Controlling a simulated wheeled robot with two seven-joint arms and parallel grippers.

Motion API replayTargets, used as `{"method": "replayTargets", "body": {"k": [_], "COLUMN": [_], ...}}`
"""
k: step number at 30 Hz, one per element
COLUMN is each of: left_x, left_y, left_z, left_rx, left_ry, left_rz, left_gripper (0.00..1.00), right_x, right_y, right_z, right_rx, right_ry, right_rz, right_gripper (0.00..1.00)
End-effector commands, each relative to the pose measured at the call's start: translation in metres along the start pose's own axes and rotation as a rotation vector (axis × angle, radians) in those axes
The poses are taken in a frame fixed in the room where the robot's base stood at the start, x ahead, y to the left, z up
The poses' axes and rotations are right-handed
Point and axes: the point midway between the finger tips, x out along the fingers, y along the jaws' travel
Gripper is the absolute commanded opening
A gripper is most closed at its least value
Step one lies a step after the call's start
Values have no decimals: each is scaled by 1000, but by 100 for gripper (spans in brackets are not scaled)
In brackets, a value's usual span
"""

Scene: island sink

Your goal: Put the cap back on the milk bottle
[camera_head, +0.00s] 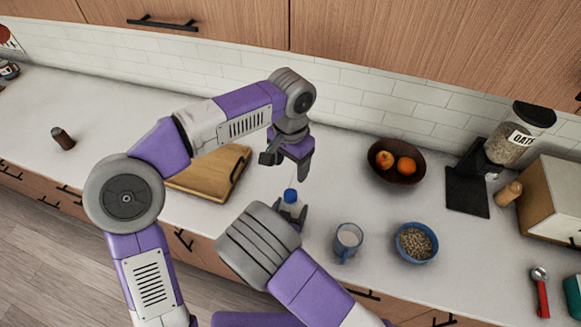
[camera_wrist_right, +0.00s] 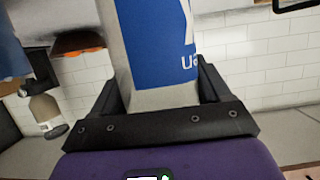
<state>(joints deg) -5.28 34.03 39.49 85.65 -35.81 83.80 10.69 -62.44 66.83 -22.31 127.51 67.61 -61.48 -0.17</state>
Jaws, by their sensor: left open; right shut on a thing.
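The milk bottle (camera_head: 291,209), pale with a blue top, stands near the counter's front, partly hidden by my right gripper (camera_head: 290,212). The blue cap (camera_head: 290,195) shows at the bottle's top; I cannot tell how firmly it sits. My right gripper is shut on the bottle's body. In the right wrist view the bottle (camera_wrist_right: 155,75), with its blue label, stands between the two dark fingers, and its top is out of frame. My left gripper (camera_head: 286,168) is open and empty, pointing down just above and behind the cap, apart from it.
A blue-handled mug (camera_head: 347,241) and a blue bowl of cereal (camera_head: 416,243) stand right of the bottle. A brown fruit bowl (camera_head: 385,176) is behind them. A wooden board (camera_head: 205,180) lies left, partly behind my left arm.

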Motion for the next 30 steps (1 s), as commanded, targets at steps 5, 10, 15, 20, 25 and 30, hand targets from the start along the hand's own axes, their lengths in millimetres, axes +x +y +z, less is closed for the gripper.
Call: {"method": "replayTargets", "body": {"k": [5, 10, 15, 20, 25, 30], "left_x": [0, 0, 0, 1, 3, 4], "left_y": [0, 0, 0, 0, 0, 0], "left_z": [0, 0, 0, 0, 0, 0], "left_rx": [0, -1, -1, -1, -1, -1], "left_ry": [0, 0, 0, 0, 0, 0], "left_rz": [0, 0, 0, 0, 0, 0], "left_gripper": [68, 68, 68, 68, 68, 68], "right_x": [0, 0, 0, -10, -38, -64], "right_y": [0, 0, 0, -1, -1, -1], "right_z": [0, 0, 0, 0, 0, 0], "right_rx": [0, 0, 0, 0, 1, 1], "right_ry": [0, 0, 0, 0, 0, 0], "right_rz": [0, 0, 0, -4, -5, -3], "right_gripper": [0, 100, 100, 100, 100, 100]}}
